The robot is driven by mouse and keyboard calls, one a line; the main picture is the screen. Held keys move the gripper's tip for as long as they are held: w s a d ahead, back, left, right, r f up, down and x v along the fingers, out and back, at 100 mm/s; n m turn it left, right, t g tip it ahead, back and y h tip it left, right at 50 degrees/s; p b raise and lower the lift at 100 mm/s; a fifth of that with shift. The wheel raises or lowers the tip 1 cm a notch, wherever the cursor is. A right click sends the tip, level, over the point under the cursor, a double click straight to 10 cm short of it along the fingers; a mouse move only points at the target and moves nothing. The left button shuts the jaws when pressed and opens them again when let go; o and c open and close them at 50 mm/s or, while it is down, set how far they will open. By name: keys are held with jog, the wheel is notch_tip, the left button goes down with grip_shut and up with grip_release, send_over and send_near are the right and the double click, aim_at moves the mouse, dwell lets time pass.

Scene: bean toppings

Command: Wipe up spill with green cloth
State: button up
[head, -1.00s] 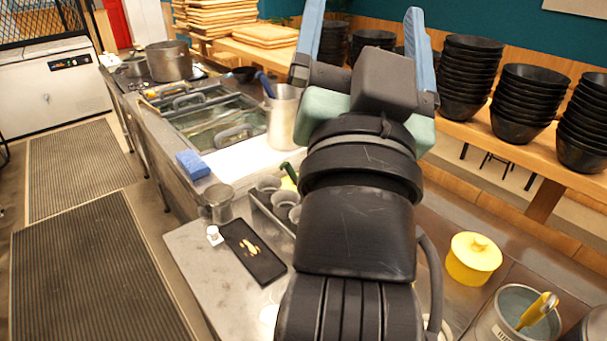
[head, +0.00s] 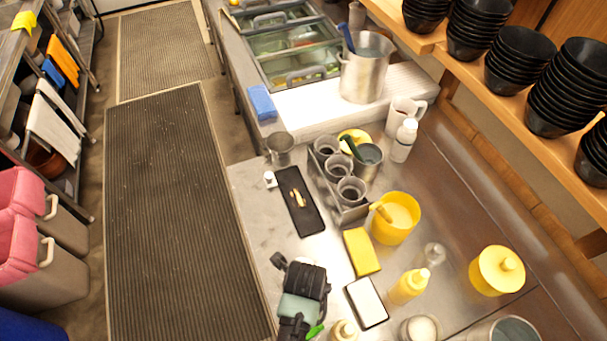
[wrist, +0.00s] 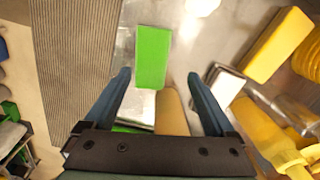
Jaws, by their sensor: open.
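A flat green rectangle (wrist: 152,57), which looks like the green cloth, lies on the steel counter in the wrist view. A smaller green patch (wrist: 130,128) shows behind it, between my fingers. In the head view only a green edge (head: 315,331) shows beside my arm. My gripper (wrist: 159,75) is open and empty, its two blue fingers spread. The green rectangle shows just beyond the fingertips, between their lines, and appears untouched. In the head view my wrist hides most of that spot. I cannot make out a clear spill.
A yellow sponge (head: 361,252), a white-topped block (head: 366,302) and a yellow bottle (head: 409,286) stand to the right of my arm. A black tray (head: 312,222) with orange bits lies behind. Metal cups in a holder (head: 353,215) and a yellow tub (head: 396,232) stand further back.

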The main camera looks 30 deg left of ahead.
jog(key=shift+s+f, duration=0.45)
jog(key=shift+s, duration=0.25)
notch_tip(320, 180, down, 4)
jog(key=b, duration=0.5)
jog(key=shift+w+f, duration=0.1)
jog(key=shift+f, duration=0.15)
jog(key=shift+f+b, duration=0.6)
jog(key=shift+f, duration=0.45)
jog(key=c, duration=1.1)
notch_tip(320, 180, up, 5)
jog(key=p, duration=0.5)
jog(key=shift+r, duration=0.15)
